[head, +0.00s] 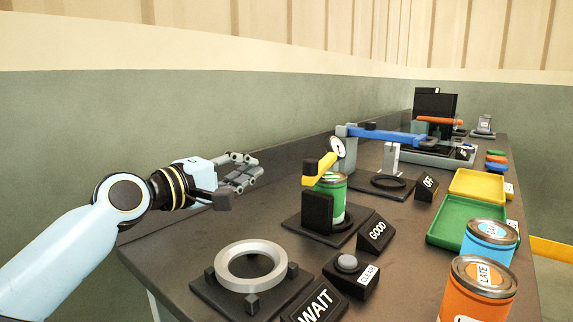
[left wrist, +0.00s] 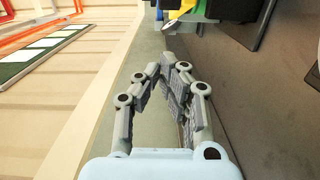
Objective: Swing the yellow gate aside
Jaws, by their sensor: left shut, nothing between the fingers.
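A yellow piece, probably the gate, shows at the top of the left wrist view (left wrist: 174,25). My left gripper (head: 256,166) is shut and empty, in the air to the left of the gate and apart from it. My left fingers also show in the left wrist view (left wrist: 174,62). My right gripper is not in view.
A grey ring fixture (head: 250,262) stands in front, near the WAIT (head: 316,306) and GOOD (head: 377,233) signs. A blue bar (head: 385,137) spans another station behind. Green (head: 466,222) and yellow (head: 478,184) trays and cans labelled LATE (head: 482,287) line the right. The wall edges the bench's left.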

